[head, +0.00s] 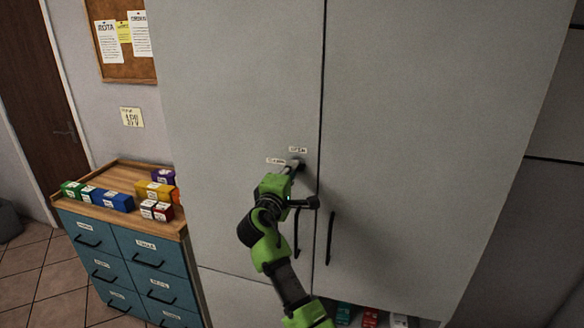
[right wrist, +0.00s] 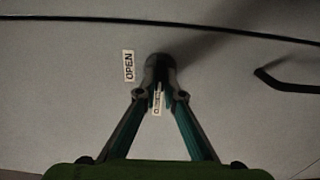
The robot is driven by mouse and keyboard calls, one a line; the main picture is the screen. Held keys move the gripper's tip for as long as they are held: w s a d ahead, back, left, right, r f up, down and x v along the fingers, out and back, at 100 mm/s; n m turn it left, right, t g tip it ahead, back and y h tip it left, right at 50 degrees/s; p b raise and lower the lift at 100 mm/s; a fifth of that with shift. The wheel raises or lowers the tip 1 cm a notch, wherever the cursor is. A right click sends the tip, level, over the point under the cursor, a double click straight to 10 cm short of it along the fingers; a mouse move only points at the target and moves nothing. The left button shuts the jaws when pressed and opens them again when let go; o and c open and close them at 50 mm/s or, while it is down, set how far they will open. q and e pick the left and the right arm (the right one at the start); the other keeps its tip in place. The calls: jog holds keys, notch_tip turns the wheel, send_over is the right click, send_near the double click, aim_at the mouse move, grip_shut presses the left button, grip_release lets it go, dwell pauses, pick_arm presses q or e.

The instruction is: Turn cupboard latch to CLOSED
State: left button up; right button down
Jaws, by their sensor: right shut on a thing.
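The cupboard latch (right wrist: 159,66) is a dark knob on the grey cupboard's left door, near the seam between the doors. My right gripper (head: 294,168) is shut on it, one finger on each side, as the right wrist view shows. An OPEN label (right wrist: 128,65) is beside the latch; it also shows in the head view (head: 298,150). A second small label (head: 276,160) lies to its lower left in the head view; it shows between the fingers in the right wrist view (right wrist: 157,102), too small to read surely. Which label the latch points at is hard to tell. My left gripper is out of view.
The tall grey cupboard (head: 420,110) has two black door handles (head: 330,238) below the latch. A blue drawer unit (head: 150,255) with coloured boxes on top stands at the left. Several items (head: 370,318) show at the cupboard's foot. The door front right of the arm is clear.

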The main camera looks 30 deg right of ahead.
jog(key=shift+d+r, duration=0.1)
jog(key=shift+r, duration=0.1)
jog(key=c, duration=2.2)
grip_release()
jog(key=shift+o, duration=0.2)
jog(key=shift+d+f, duration=0.15)
jog(key=shift+f, duration=0.05)
jog(key=v, duration=1.2)
